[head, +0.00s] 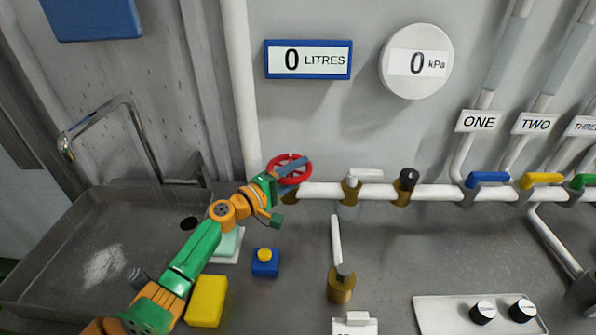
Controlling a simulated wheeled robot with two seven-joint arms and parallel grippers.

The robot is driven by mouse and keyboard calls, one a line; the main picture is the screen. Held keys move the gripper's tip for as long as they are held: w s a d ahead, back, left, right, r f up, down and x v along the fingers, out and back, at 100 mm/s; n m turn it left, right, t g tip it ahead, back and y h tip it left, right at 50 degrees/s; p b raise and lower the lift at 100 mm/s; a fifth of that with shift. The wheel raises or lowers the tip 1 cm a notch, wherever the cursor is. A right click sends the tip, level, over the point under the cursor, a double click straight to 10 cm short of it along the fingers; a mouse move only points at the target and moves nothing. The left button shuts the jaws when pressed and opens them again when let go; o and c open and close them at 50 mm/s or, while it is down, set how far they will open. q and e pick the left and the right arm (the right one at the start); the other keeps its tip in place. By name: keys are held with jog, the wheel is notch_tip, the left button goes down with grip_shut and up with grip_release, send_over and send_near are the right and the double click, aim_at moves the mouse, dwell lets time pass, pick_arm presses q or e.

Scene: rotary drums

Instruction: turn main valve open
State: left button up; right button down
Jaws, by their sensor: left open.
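The main valve appears to be the red handwheel (303,178) at the left end of the white horizontal pipe, in front of the grey wall. My left arm reaches up from the bottom left. My left gripper (296,173) is at the wheel, open, with its blue-grey fingers overlapping the wheel's face. The gripper hides part of the wheel's left side, and I cannot tell whether the fingers touch the rim. My right gripper is not in view.
The pipe (440,192) carries brass fittings and blue (487,179), yellow (541,180) and green handles to the right. Gauges read 0 LITRES (308,60) and 0 kPa (416,62). A sink (60,270) lies left. A yellow block (206,301) and blue button box (265,266) sit beside my arm.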

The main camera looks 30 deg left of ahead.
pick_arm(q)
grip_shut()
